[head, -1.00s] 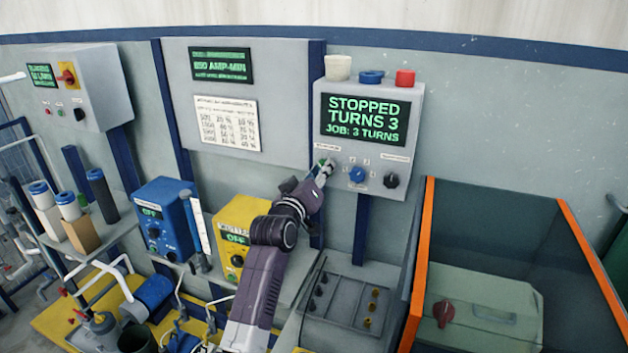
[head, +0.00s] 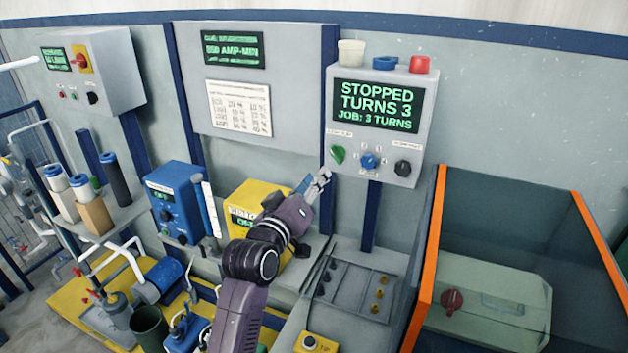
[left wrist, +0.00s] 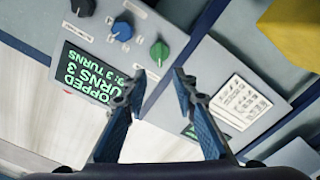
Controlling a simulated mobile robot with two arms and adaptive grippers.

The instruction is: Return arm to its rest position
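My left gripper (head: 318,184) is in front of the wall, below and left of the control box (head: 348,140), and apart from it. In the left wrist view its two fingers (left wrist: 154,82) are spread with nothing between them. The box has a green knob (head: 338,154), a blue knob (head: 368,160) and a black knob (head: 402,167). The green knob also shows in the left wrist view (left wrist: 159,52), beyond the fingertips. The box's screen (head: 377,105) reads STOPPED, TURNS 3, JOB: 3 TURNS. My right gripper is not in view.
A blue box (head: 174,205) and a yellow box (head: 243,207) stand near my left arm. A dark panel with terminals (head: 350,284) lies below the gripper. An orange-edged tank (head: 427,262) stands at right.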

